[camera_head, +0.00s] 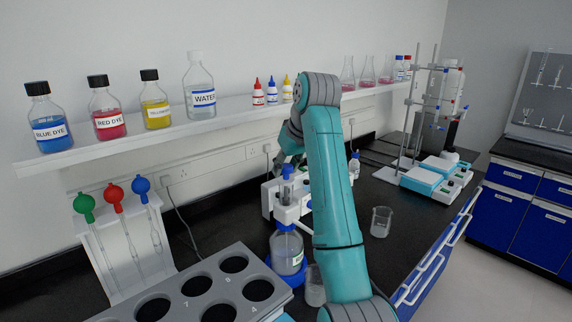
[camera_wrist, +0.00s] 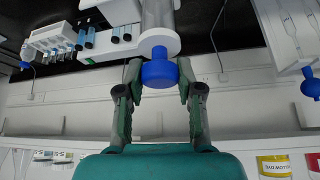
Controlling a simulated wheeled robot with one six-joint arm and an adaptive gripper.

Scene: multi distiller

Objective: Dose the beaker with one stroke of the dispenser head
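The dispenser shows in the head view as a clear bottle (camera_head: 287,252) with a blue collar, and above it a clear column topped by a blue dispenser head (camera_head: 287,171). My gripper (camera_wrist: 158,72) is at that head; in the wrist view, which looks upside down, the round blue head (camera_wrist: 158,73) lies between the fingertips, one finger on each side. The fingers are apart, with narrow gaps showing, and hold nothing visible. One glass beaker (camera_head: 315,288) stands beside the bottle, partly hidden by my arm. Another empty beaker (camera_head: 381,222) stands farther right.
A grey rack with numbered holes (camera_head: 217,283) is at the front left, with a pipette stand (camera_head: 128,250) behind it. A wall shelf (camera_head: 235,121) with dye bottles runs above. A clamp stand (camera_head: 412,130) and white-blue devices stand back right. The black bench around the farther beaker is clear.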

